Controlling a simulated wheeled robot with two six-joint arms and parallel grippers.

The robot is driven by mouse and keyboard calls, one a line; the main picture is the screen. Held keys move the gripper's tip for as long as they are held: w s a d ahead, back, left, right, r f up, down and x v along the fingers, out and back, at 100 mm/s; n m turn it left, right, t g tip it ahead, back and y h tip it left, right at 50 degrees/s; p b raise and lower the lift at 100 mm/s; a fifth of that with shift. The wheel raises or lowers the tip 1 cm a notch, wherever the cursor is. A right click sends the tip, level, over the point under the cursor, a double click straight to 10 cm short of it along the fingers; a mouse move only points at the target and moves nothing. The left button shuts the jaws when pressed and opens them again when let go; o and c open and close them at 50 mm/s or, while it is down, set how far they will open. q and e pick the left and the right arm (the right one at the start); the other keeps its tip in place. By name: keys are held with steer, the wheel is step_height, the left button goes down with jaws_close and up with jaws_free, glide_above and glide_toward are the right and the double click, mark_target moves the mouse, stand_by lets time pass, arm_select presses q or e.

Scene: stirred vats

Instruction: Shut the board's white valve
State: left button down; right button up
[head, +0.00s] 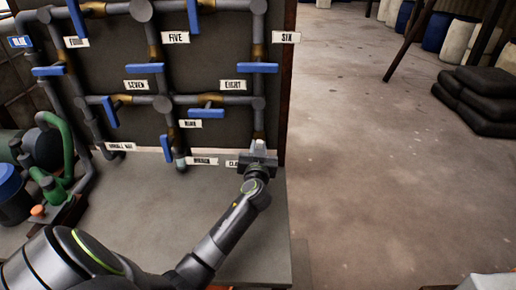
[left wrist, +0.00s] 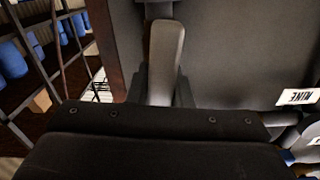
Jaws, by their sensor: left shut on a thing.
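The white valve's pale handle (head: 260,145) is at the lower right of the dark pipe board, at the foot of a vertical pipe and above a label partly hidden by my gripper. My left gripper (head: 258,158) is at this handle and shut on it. In the left wrist view the pale lever (left wrist: 165,55) stands lengthwise between the two dark fingers (left wrist: 160,90). Its lower end is hidden by the gripper body. My right gripper is not in view.
A grey bench top (head: 140,200) lies below the board. Green pipework (head: 55,165) is at left. Dark sacks (head: 482,98) are stacked at right, with open floor between.

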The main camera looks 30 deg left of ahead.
arm_select(q)
steer(key=m, duration=0.3)
steer(key=shift+d+m, duration=0.15)
steer(key=shift+m, duration=0.15)
steer(key=m, duration=0.2)
steer(key=shift+w+m, duration=0.1)
steer(key=shift+m, duration=0.2)
steer(key=shift+d+f+m+p, duration=0.1)
steer(key=shift+m+p, duration=0.3)
steer(key=shift+m, duration=1.4)
steer(key=m, duration=0.1)
steer(key=m+p, duration=0.1)
steer(key=shift+w+d+f+m, duration=0.1)
steer(key=shift+f+m, duration=0.05)
steer(key=shift+m, duration=0.25)
steer(key=shift+f+m+p, duration=0.1)
steer(key=shift+m+p, duration=0.2)
steer(key=shift+m, duration=0.8)
steer(key=shift+f+m, duration=0.1)
steer(key=shift+m, duration=0.7)
